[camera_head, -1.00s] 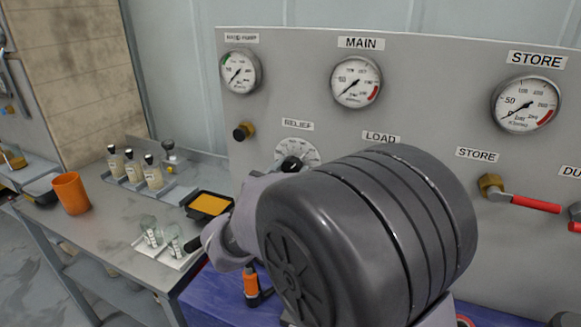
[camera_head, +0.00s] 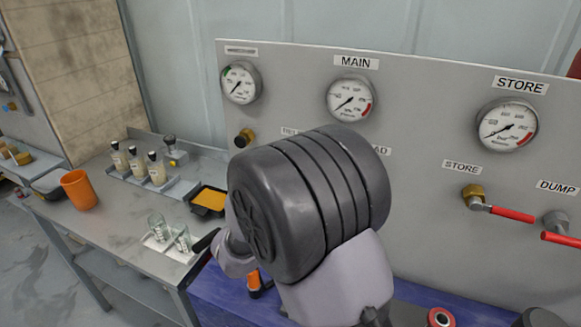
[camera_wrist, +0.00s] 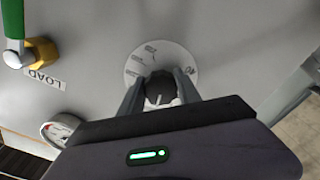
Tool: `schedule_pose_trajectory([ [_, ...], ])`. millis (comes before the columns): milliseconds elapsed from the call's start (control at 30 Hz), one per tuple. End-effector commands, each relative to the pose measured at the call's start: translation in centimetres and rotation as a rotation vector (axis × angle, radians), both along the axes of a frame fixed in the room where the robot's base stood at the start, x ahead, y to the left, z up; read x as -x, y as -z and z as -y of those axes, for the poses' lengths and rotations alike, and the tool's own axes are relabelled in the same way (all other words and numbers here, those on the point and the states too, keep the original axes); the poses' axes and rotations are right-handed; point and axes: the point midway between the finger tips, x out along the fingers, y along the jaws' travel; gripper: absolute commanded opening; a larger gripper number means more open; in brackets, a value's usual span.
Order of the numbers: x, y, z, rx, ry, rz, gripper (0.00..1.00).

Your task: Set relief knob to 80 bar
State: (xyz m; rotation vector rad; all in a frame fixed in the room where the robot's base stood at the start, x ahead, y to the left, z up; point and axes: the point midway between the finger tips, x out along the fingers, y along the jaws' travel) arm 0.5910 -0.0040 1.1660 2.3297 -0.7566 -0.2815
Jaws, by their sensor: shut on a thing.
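The relief knob (camera_wrist: 158,90) is a dark round knob in front of a pale dial plate (camera_wrist: 146,58) in the wrist view. My gripper (camera_wrist: 159,85) has one finger on each side of the knob and is shut on it. A short white mark shows on the knob, on the side toward the gripper body. The dial's figures are too small and blurred to read surely, so I cannot tell the setting. In the head view my arm hides the knob, the dial and most of the RELIEF label (camera_head: 290,131).
The wrist view shows a green-handled lever (camera_wrist: 14,25) with a brass valve (camera_wrist: 42,52) near the LOAD label. The panel carries a MAIN gauge (camera_head: 350,98), a STORE gauge (camera_head: 507,125) and red-handled valves at right. An orange cup (camera_head: 78,190) and bottles stand at left.

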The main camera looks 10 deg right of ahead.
Motion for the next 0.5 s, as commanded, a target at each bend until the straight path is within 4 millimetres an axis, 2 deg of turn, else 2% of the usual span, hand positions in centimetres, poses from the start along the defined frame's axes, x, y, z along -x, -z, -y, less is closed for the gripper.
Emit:
schedule_pose_trajectory([
  [500, 0.11, -0.50, 0.13, 0.394, 0.000, -0.290, 0.00],
])
